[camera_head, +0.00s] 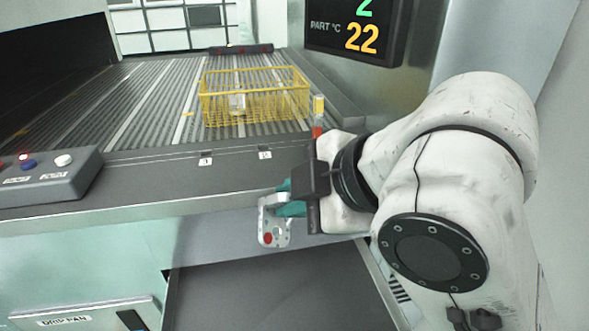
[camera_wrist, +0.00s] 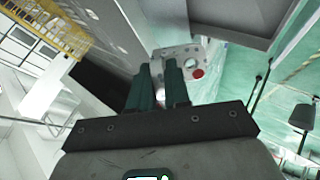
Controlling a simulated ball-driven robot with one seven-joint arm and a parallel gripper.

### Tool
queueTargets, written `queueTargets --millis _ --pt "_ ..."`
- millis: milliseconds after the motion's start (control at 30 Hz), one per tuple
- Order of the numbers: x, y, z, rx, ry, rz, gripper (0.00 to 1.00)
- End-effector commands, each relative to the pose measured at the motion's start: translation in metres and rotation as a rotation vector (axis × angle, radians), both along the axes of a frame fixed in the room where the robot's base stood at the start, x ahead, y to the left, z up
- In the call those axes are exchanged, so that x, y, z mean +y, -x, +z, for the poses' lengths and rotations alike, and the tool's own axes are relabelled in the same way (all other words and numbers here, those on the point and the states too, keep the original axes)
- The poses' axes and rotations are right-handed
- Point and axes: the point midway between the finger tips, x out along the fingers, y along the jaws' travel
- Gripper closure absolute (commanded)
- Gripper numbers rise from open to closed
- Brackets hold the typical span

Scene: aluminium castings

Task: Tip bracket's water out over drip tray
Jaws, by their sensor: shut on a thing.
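The bracket (camera_head: 272,224), a light grey casting with holes and a red spot, is held at the tips of my gripper (camera_head: 289,199). Its plate face hangs roughly upright with the red spot low. In the wrist view the bracket (camera_wrist: 190,52) lies between and beyond the teal fingers of my gripper (camera_wrist: 158,78), which are shut on it. No water can be made out on it. A dark, flat, rimmed tray (camera_head: 275,290), apparently the drip tray, lies below the bracket, in front of the conveyor. The bracket is apart from it.
A yellow wire basket (camera_head: 205,108) with a pale part inside stands on the ribbed conveyor (camera_head: 120,110). A button box (camera_head: 50,178) sits at the left. A panel labelled DRIP PAN (camera_head: 75,316) is at lower left. A display (camera_head: 352,30) reads PART °C 22.

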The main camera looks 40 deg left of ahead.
Motion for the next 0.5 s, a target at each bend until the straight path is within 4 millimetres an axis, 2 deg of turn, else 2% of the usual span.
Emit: queueTargets --millis 33,500 --pt "0.0004 0.0002 0.0081 -0.003 0.034 0.001 1.0" --pt "0.0006 0.0003 0.008 -0.03 0.361 0.0 1.0"
